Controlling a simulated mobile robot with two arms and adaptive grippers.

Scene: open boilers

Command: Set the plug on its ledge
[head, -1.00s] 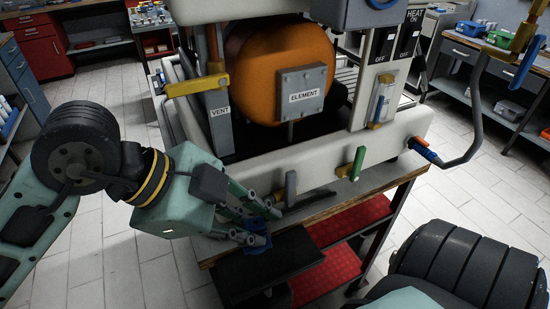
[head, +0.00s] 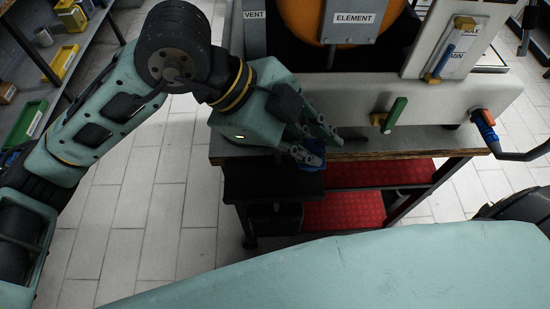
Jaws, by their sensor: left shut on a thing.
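My left gripper (head: 326,148) is at the front of the boiler, just above the bench edge, with its fingers pointing right. It is shut on a small blue piece, which I take to be the plug (head: 314,156); the fingers hide most of it. Below it, a flat dark shelf, which looks like the ledge (head: 258,184), juts out from the bench front. The plug shows over the shelf's back right part; I cannot tell whether it touches. My right gripper is not in view.
The boiler's white lower panel (head: 440,112) carries a green lever (head: 394,115) and a blue-handled pipe fitting (head: 485,130) to the right. An orange tank with an ELEMENT plate (head: 353,20) is above. Red shelves (head: 345,210) lie under the bench. Tiled floor is clear at left.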

